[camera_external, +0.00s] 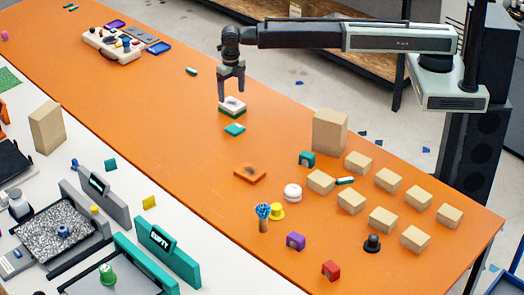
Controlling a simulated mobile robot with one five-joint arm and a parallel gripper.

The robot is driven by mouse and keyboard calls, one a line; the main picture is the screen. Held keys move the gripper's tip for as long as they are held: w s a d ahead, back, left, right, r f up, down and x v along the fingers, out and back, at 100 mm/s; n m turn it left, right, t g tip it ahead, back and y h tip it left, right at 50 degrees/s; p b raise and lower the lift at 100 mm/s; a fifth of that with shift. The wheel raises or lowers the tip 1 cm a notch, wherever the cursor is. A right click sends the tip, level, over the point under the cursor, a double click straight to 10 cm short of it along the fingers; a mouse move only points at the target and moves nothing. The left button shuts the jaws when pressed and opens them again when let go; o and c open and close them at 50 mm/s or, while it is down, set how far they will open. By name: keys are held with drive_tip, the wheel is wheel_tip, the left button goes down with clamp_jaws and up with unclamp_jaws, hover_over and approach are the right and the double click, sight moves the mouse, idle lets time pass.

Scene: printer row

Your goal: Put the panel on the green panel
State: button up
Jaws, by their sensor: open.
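A small white panel (233,103) with a dark mark on top lies on a green panel (232,113) on the orange table. Only the green panel's edge shows under it. My gripper (231,91) points down right at the white panel, with its fingers apart. The fingertips are at or just above the white panel; I cannot tell if they touch it. A teal piece (235,130) lies flat on the table just in front of the stack.
An orange panel (250,174) with a dark mark lies farther toward the front. Several cardboard boxes (388,180) and small coloured parts fill the right end of the orange table (150,110). The table left of my gripper is mostly clear.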

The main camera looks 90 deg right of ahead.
sight(232, 103)
wheel_tip(232, 103, up, 8)
drive_tip(key=p, duration=0.6)
drive_tip(key=s+d+m, duration=0.2)
drive_tip(key=s+m, duration=2.5)
drive_tip(key=s, duration=0.1)
drive_tip(key=shift+f, duration=0.15)
